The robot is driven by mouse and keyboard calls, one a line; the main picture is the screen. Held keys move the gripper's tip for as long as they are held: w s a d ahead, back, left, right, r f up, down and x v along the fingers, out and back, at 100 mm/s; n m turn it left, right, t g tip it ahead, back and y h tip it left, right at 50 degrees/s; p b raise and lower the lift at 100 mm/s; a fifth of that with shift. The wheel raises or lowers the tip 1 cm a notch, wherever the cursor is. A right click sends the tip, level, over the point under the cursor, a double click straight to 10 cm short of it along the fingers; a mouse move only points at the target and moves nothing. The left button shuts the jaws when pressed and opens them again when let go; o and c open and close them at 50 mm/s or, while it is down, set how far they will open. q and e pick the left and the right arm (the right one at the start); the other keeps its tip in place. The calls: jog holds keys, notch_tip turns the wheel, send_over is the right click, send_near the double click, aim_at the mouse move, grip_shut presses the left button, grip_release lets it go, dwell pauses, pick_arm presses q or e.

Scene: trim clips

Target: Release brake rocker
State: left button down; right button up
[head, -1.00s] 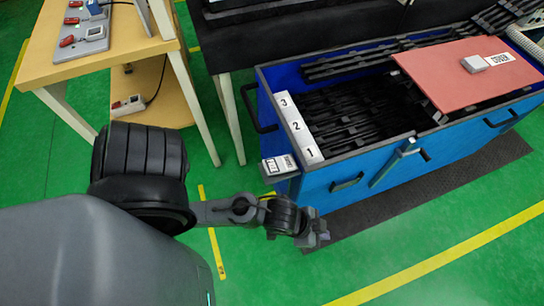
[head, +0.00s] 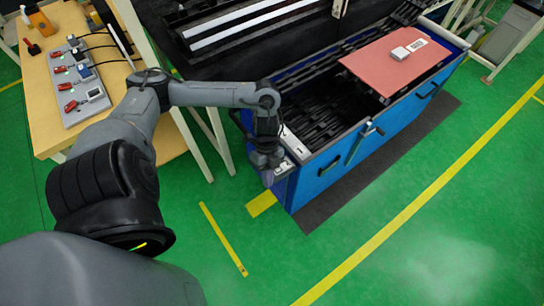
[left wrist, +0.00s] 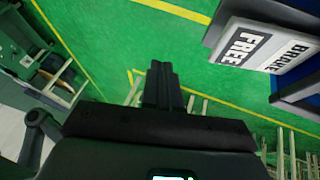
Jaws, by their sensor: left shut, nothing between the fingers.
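The brake rocker (left wrist: 262,47) is a pale plate on a dark housing, lettered BRAKE and FREE, at the upper right of the left wrist view. In the head view it is at the near left corner of the blue cart (head: 325,172), mostly hidden by my left gripper (head: 267,179). My left gripper points down by that corner. In the left wrist view its dark fingers (left wrist: 162,85) are shut and empty, over green floor, to the left of the rocker and apart from it. My right gripper is in neither view.
The cart holds dark clips, partly under a red cover (head: 395,62). A wooden table (head: 45,100) with a switch panel (head: 78,85) stands left of my left arm. A black bench (head: 250,35) is behind the cart. The green floor in front is clear.

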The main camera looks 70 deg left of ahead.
pick_arm(q)
jog(key=w+a+r+t+y+p, duration=0.2)
jog(key=w+a+r, duration=0.4)
jog(key=r, duration=0.6)
jog(key=shift+a+r+p, duration=0.4)
jog(key=shift+a+p, duration=0.45)
jog(key=shift+a, duration=0.15)
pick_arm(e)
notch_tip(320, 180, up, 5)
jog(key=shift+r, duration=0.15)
pick_arm(q)
jog(key=shift+w+f, duration=0.1)
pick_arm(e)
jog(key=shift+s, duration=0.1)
pick_arm(q)
jog(key=b, duration=0.2)
send_over(279, 170)
jog(key=a, duration=0.2)
notch_tip(279, 170, down, 12)
jog(key=shift+d+r, duration=0.15)
jog(key=shift+s+f, duration=0.2)
jog(key=shift+f, duration=0.6)
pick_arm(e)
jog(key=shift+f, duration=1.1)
